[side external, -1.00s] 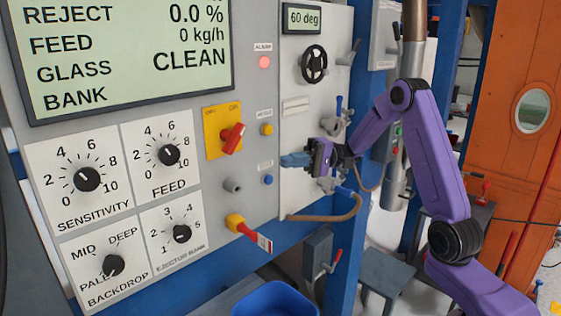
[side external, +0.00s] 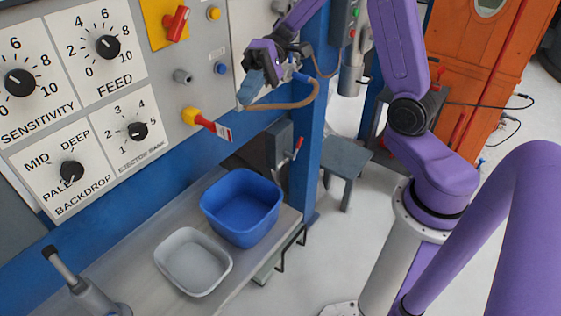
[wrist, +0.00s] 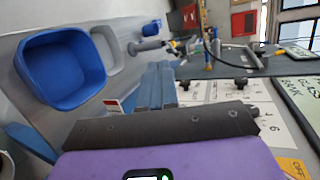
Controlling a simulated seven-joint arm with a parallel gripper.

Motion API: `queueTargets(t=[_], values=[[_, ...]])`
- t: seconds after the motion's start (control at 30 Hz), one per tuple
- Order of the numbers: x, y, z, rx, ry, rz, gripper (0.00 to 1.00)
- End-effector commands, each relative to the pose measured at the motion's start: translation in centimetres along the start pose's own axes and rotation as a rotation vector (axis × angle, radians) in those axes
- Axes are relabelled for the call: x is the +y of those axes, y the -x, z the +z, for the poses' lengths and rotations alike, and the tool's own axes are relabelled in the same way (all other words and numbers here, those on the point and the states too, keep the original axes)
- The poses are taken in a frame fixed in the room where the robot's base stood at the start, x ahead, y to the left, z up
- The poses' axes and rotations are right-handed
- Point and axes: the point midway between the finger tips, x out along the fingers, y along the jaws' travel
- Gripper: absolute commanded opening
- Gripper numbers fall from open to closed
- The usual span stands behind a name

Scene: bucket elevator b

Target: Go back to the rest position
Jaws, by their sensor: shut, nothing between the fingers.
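My gripper (side external: 244,103) is at the upper middle of the side external view, in front of the grey control panel (side external: 182,101). Its blue-grey fingers point down and toward the viewer, and are together with nothing held. In the wrist view the fingers (wrist: 160,85) show end-on at the middle, close together and empty. The gripper appears apart from the panel, near the blue button (side external: 221,68) and the brown hose (side external: 290,104).
A blue bin (side external: 241,207) and a grey tray (side external: 193,262) stand on the bench (side external: 130,256) below. A yellow-and-red lever (side external: 207,124) and a red switch (side external: 176,24) stick out from the panel. A grey stool (side external: 345,158) stands behind. The grey floor right of the bench is partly clear.

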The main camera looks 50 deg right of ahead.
Motion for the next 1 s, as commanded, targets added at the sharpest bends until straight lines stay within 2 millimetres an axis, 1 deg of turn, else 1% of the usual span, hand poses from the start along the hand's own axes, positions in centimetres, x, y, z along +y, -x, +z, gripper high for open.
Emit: queueTargets(t=[0.03,0.1,0.17,0.2,0.33,0.5,0.7,0.8,1.0], values=[[0.1,-1.4,1.7,-0.061,0.004,0.063,0.0],[0.6,-2.9,4.0,-0.136,0.007,0.157,0.0],[1.1,-3.9,6.0,-0.194,0.017,0.239,0.0],[1.5,-4.5,7.2,-0.23,0.026,0.294,0.0],[2.9,-5.7,11.2,-0.331,0.074,0.471,0.0],[4.9,-5.9,15.5,-0.424,0.181,0.694,0.0],[6.9,-5.2,19.2,-0.476,0.368,0.923,0.0],[7.7,-4.7,20.4,-0.484,0.483,1.017,0.0],[8.5,-3.9,21.9,-0.466,0.72,1.141,0.0]])
